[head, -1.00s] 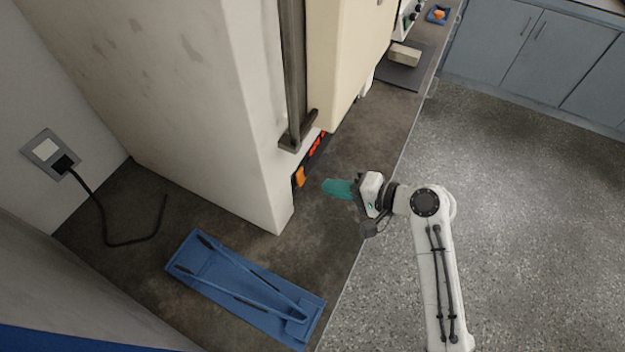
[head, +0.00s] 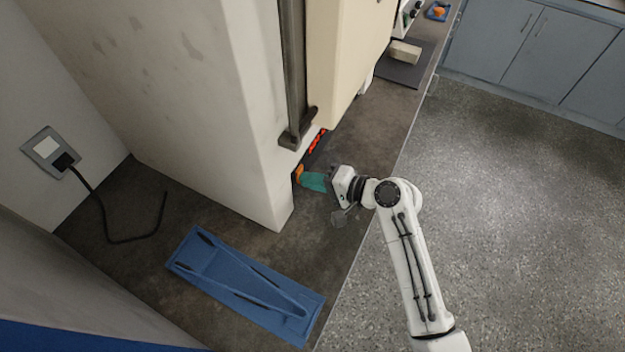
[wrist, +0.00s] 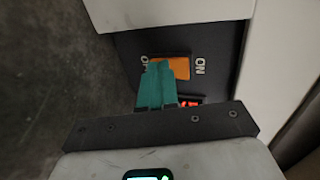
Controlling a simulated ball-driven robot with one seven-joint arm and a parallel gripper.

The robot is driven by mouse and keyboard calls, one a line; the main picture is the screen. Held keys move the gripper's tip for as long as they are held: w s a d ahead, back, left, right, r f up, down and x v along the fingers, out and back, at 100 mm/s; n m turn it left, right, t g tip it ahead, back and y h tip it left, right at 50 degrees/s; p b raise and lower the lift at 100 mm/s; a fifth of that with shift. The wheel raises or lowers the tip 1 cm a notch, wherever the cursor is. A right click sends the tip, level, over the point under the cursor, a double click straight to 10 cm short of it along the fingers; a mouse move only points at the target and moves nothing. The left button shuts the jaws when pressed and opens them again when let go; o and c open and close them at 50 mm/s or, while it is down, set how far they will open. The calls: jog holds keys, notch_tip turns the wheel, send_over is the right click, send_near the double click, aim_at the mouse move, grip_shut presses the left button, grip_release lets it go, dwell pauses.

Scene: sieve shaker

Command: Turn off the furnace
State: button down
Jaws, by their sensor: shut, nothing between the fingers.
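The furnace (head: 200,110) is a tall pale cabinet on the dark bench. Low on its front is a dark panel with an orange rocker switch (head: 299,173). In the wrist view the switch (wrist: 178,68) sits between a label reading ON and another label partly hidden by my fingers. My gripper (head: 305,181) has teal fingers, which are shut with nothing between them. In the wrist view the fingertips (wrist: 160,66) overlap the switch's side by the partly hidden label. I cannot tell whether they touch it. A red lit display (head: 318,141) shows beside the switch.
A black cord (head: 103,215) runs from a wall socket (head: 48,150). A pale block (head: 405,52) lies on a dark mat farther back. The bench edge drops to open floor at right.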

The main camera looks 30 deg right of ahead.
dwell(0.3)
jog(key=shift+w+r+p, duration=0.15)
jog(key=shift+r+p, duration=0.75)
jog(key=shift+p, duration=0.1)
jog(key=shift+a, duration=0.1)
jog(key=shift+r, duration=0.15)
